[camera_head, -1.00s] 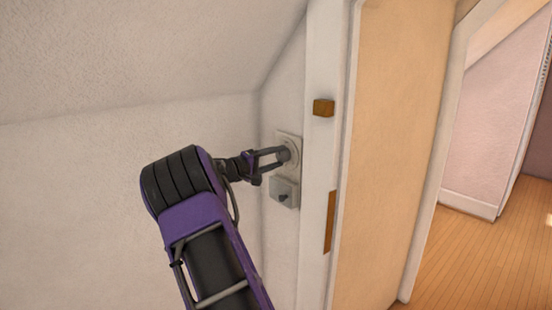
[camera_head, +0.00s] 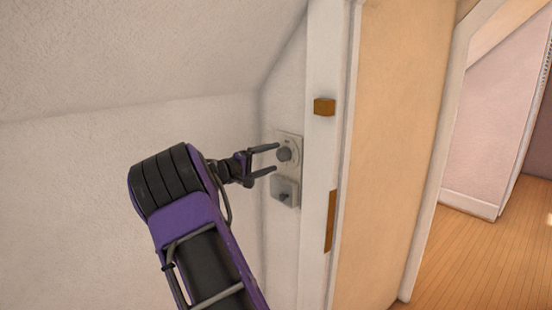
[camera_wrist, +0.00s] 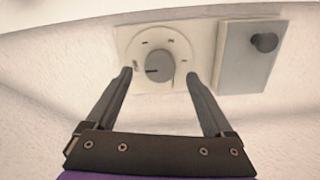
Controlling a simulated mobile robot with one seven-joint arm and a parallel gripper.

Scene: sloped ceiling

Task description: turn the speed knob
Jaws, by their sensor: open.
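The speed knob (camera_head: 284,155) is a round grey knob on a pale square plate on the narrow wall beside the door frame. In the wrist view the knob (camera_wrist: 159,66) sits at the centre of a round dial with small marks, and a dark line on it points left. My gripper (camera_head: 270,158) is open and empty just in front of the plate. In the wrist view the fingertips of my gripper (camera_wrist: 158,73) are spread wide, one on each side of the knob, apart from it.
A grey box (camera_head: 285,191) with a small dark knob (camera_wrist: 265,42) is mounted just below the plate. The white door frame (camera_head: 318,200) stands close on the right, with a wooden block (camera_head: 324,107) on it. The sloped ceiling (camera_head: 130,50) hangs over the left side.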

